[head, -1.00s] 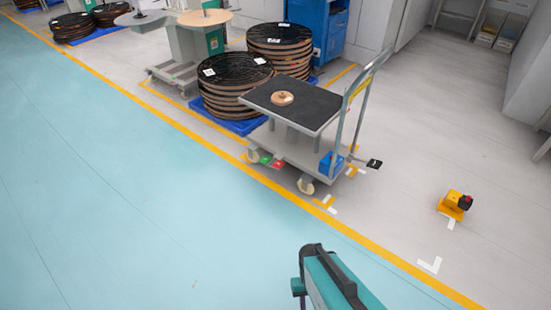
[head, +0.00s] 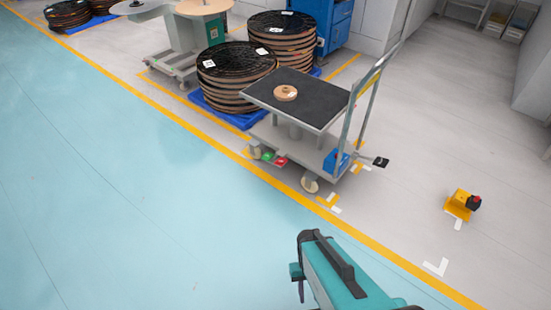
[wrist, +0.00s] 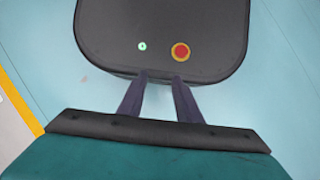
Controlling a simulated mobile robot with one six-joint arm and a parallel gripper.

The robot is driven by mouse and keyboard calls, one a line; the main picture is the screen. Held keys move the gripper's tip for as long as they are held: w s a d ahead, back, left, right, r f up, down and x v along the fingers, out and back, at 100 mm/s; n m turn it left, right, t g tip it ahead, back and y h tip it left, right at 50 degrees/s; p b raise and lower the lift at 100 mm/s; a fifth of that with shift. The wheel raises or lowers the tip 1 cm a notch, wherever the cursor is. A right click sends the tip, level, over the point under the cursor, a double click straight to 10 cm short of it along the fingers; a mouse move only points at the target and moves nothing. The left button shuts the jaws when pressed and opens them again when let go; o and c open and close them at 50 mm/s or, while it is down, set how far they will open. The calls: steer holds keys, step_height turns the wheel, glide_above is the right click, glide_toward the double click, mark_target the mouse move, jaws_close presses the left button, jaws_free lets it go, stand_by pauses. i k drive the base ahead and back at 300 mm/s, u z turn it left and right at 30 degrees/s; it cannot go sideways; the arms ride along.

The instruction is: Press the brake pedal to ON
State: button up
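A grey lift cart (head: 290,143) with a black top stands beyond the yellow floor line. At its near left lower edge are a small green pedal (head: 267,156) and a small red pedal (head: 281,161) side by side. A black pedal (head: 381,162) sticks out at its right end. No label can be read, and I cannot tell which pedal is pressed. My gripper (wrist: 160,75) is open and empty in the wrist view, its two dark fingers apart above my own base. In the head view my arm is low in the picture, well apart from the cart.
A tan reel (head: 286,93) lies on the cart top. Stacks of black-topped reels (head: 237,62) stand behind it on blue pallets. A yellow floor device (head: 459,205) with a red part stands at the right. The blue-green floor at left is clear.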

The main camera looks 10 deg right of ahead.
mark_target(269, 157)
steer(key=u, duration=1.3)
steer(key=k, duration=0.1)
steer(key=z, duration=2.95)
steer(key=i, duration=1.8)
steer(key=z, duration=0.05)
